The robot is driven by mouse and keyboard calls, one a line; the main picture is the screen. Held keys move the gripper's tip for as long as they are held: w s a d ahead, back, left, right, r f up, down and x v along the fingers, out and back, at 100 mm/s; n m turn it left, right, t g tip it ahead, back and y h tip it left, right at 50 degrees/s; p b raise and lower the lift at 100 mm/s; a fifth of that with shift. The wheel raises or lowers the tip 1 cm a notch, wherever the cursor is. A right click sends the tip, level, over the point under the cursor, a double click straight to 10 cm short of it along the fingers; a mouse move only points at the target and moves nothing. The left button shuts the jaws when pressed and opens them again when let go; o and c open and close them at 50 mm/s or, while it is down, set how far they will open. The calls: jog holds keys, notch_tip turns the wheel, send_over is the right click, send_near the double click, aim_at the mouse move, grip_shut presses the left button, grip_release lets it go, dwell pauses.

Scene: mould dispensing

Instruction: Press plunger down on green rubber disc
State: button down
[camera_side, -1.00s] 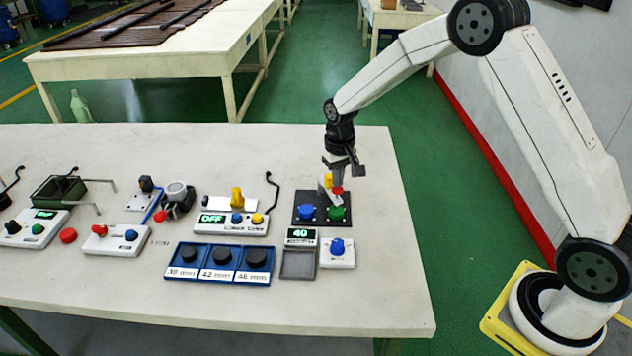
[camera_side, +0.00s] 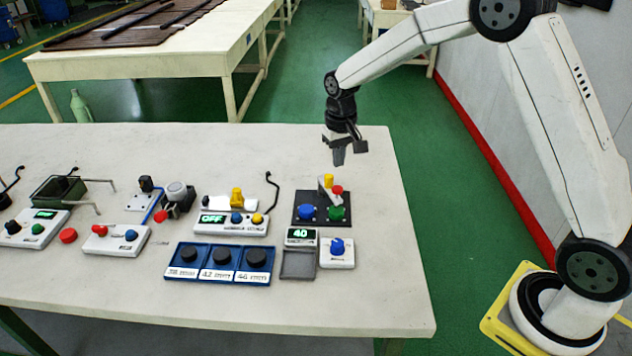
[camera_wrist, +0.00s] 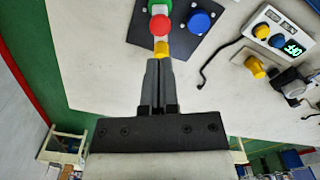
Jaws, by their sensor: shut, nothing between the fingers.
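The black base plate (camera_side: 300,222) lies on the right part of the table. It carries a green disc (camera_side: 337,213), a blue disc (camera_side: 306,212) and a white tilted part with a red knob (camera_side: 337,190) and a yellow piece (camera_side: 328,180). In the wrist view the red knob (camera_wrist: 160,25) overlaps the green disc (camera_wrist: 152,4), and the yellow piece (camera_wrist: 162,48) shows just beyond my fingertips. I cannot tell which part is the plunger. My gripper (camera_side: 340,160) is shut and empty, above and behind the plate, apart from these parts.
In front of the plate are a scale reading 40 (camera_side: 299,265) and a white box with a blue knob (camera_side: 337,254). A blue tray (camera_side: 216,281) with several black discs is at left. The table's right side is clear.

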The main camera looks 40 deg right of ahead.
jog(key=shift+r, duration=2.4)
jog(key=s+a+f+n+t, duration=0.1)
jog(key=s+a+f, duration=0.1)
jog(key=s, duration=0.8)
jog(key=s+a+f+n+t, duration=0.1)
jog(key=s+a+f+n, duration=0.1)
jog(key=s, duration=0.9)
jog(key=shift+s+f+t, duration=0.15)
jog(key=shift+f+t, duration=0.15)
jog(key=shift+f, duration=0.2)
